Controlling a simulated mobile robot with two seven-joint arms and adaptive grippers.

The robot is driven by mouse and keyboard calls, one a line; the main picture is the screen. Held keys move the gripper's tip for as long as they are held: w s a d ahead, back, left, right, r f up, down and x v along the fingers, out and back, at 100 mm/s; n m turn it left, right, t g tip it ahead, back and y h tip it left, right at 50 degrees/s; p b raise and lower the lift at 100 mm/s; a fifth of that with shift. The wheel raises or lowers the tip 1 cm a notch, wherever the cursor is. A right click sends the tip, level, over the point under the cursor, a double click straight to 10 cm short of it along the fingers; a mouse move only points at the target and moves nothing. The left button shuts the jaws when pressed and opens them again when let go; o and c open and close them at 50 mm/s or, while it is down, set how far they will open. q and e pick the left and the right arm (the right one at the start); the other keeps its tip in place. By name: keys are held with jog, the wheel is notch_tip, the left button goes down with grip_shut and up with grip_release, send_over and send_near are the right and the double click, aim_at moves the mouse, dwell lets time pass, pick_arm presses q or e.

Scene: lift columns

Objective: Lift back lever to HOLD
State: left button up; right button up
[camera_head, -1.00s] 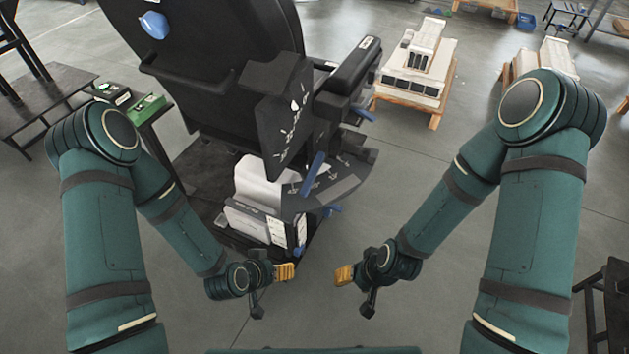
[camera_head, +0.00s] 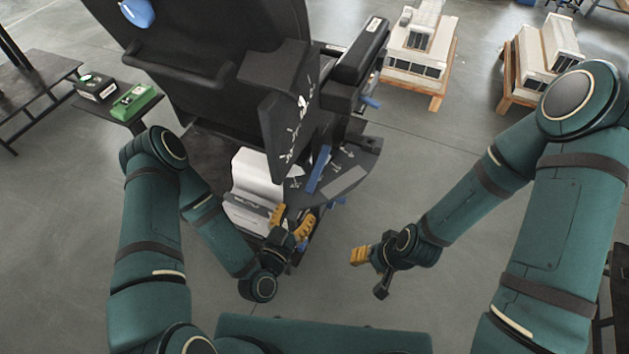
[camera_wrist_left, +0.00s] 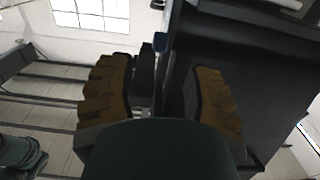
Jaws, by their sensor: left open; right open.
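A large black seat (camera_head: 215,40) stands in the head view, with a dark side plate (camera_head: 290,110) bearing white marks. A blue lever (camera_head: 318,168) stands up from a lower marked plate (camera_head: 345,180). I cannot tell which lever is the back one, and the lettering is too small to read. My left gripper (camera_head: 292,219) is open just below the blue lever, apart from it, in front of the white box. In the left wrist view its fingers (camera_wrist_left: 160,95) are spread, with a small blue end (camera_wrist_left: 160,42) beyond them. My right gripper (camera_head: 360,255) is open over bare floor.
A white box-like part (camera_head: 255,178) sits low beside the seat. Another blue handle (camera_head: 370,102) sticks out under the armrest (camera_head: 360,50). A side table with a green box (camera_head: 135,102) is at left.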

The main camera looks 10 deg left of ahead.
aim_at(313, 182)
pick_arm(q)
jog(key=b+x, duration=0.1)
jog(key=x, duration=1)
jog(key=shift+s, duration=0.1)
grip_shut()
